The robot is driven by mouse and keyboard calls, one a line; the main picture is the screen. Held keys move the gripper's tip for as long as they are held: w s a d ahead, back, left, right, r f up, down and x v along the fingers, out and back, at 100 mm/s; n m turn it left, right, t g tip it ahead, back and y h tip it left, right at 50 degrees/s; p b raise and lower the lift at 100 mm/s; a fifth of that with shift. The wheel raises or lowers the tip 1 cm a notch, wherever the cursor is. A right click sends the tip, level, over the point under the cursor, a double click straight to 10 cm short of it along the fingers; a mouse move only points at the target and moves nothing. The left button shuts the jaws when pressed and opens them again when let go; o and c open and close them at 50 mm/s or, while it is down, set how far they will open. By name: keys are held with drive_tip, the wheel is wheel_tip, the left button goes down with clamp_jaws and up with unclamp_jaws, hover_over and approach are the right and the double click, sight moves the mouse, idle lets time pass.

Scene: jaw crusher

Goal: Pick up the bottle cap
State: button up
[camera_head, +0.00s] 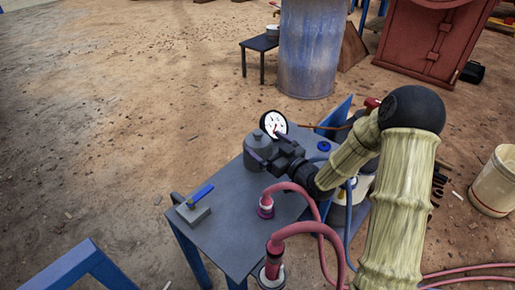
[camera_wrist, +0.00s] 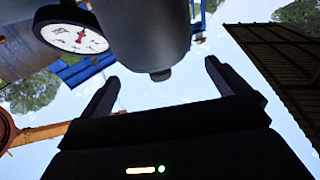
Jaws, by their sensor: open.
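A small blue round piece (camera_head: 324,146), which looks like the bottle cap, shows on the far right part of the grey table (camera_head: 225,235), beside my arm. I cannot tell for certain that it is the cap, and I do not make it out in the wrist view. My gripper (camera_head: 267,148) is open above the table, left of the blue piece, with its fingers by a grey rounded vessel (camera_head: 256,143). In the wrist view my open gripper (camera_wrist: 161,87) has nothing between its fingertips, and the grey vessel (camera_wrist: 150,30) looms just beyond.
A white dial gauge (camera_head: 274,124) stands by the vessel, close to my gripper. A grey block with a blue handle (camera_head: 197,203) sits at the table's left. Pink hoses (camera_head: 300,189) rise from fittings at the front. A blue drum (camera_head: 306,50) stands behind.

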sight(260, 139)
drive_tip(key=b+x, duration=0.1)
drive_tip(key=x, duration=0.4)
drive_tip(key=shift+d+f, duration=0.15)
drive_tip(key=shift+f, duration=0.05)
